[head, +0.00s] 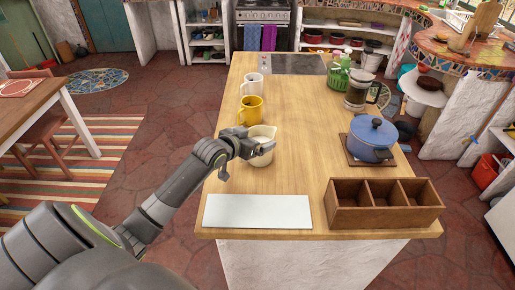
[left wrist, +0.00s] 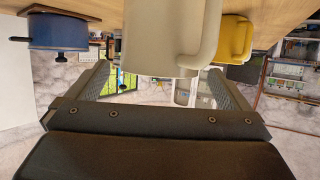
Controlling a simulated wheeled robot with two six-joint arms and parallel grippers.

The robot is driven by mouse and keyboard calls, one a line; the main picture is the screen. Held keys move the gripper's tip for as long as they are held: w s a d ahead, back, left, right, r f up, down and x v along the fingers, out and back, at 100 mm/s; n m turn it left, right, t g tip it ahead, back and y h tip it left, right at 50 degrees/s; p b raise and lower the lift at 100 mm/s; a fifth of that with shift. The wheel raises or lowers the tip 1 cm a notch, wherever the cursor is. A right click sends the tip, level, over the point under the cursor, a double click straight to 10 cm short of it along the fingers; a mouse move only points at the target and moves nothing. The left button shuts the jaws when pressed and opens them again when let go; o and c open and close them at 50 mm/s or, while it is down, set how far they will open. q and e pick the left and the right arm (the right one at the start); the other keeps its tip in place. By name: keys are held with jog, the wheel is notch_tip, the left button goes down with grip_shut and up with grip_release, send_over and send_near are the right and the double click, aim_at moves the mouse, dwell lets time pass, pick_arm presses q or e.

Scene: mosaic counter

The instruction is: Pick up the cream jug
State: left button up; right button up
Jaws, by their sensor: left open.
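The cream jug (head: 262,157) stands upright on the wooden counter, in front of the yellow mug. My left gripper (head: 247,157) is open at the jug's left side and hides part of it in the head view. In the left wrist view, which appears upside down, the jug (left wrist: 158,38) fills the upper middle, just beyond the gap between the open fingers (left wrist: 160,88). Its handle shows on the right there. I cannot tell whether a finger touches the jug. My right gripper is not in view.
A yellow mug (head: 251,109) and a white mug (head: 253,84) stand behind the jug. A blue pot (head: 371,139), a French press (head: 358,91) and a green item (head: 339,73) are to the right. A white board (head: 257,211) and a wooden divided box (head: 384,216) lie in front.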

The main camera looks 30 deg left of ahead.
pick_arm(q)
jog(key=shift+x, duration=1.45)
jog(key=shift+c, duration=0.4)
jog(key=c, duration=1.7)
jog(key=shift+r, duration=0.1)
jog(key=shift+c, duration=0.2)
